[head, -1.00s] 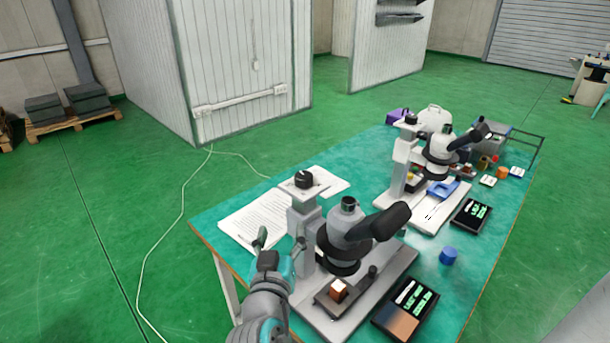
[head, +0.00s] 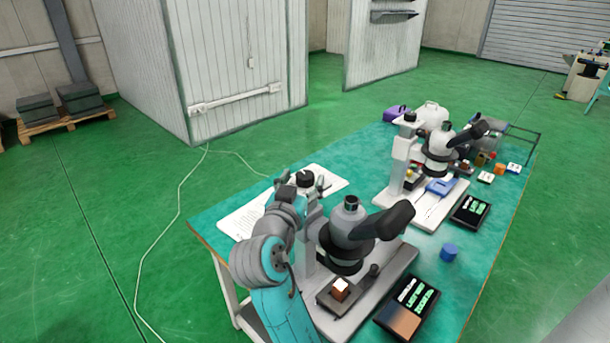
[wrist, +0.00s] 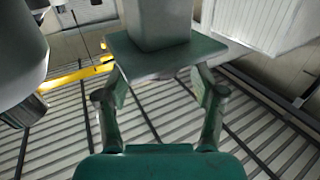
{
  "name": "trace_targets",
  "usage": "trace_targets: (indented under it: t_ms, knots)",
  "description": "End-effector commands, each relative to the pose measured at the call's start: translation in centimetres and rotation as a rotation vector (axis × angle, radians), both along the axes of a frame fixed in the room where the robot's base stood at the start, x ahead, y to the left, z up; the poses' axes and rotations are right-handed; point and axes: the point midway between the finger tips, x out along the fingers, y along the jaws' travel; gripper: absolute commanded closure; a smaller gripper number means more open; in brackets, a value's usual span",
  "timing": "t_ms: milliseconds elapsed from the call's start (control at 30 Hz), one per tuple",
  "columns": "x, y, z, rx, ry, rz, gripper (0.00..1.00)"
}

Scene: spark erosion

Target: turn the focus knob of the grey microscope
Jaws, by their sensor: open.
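The grey microscope (head: 350,222) stands on the near part of the table, with a black arm and a dark ring. Its black focus knob (head: 305,178) is on top of the rear column. My gripper (head: 303,184) is at the column top, open, with one finger on each side of the knob in the head view. I cannot tell whether they touch it. In the wrist view, my gripper (wrist: 160,95) is spread at a square plate (wrist: 160,57) on the grey column (wrist: 157,22). The knob is not visible there. The microscope's body (wrist: 20,55) fills the left edge.
A white microscope (head: 437,152) stands farther back. A dark tray (head: 407,306) with small labelled items and a blue cap (head: 449,252) lie at the right. Paper sheets (head: 240,222) lie behind the grey microscope. Open teal tabletop (head: 345,165) lies beyond it.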

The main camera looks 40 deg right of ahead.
Motion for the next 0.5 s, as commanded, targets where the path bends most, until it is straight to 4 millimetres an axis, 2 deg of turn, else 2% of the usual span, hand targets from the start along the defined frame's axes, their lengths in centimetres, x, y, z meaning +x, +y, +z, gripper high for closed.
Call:
trace_targets:
  t_ms: [200,500]
  knots:
    - [1.1,-1.9,0.0,0.000,0.000,-0.001,0.32]
    - [1.3,-2.2,0.0,-0.001,0.000,0.001,0.32]
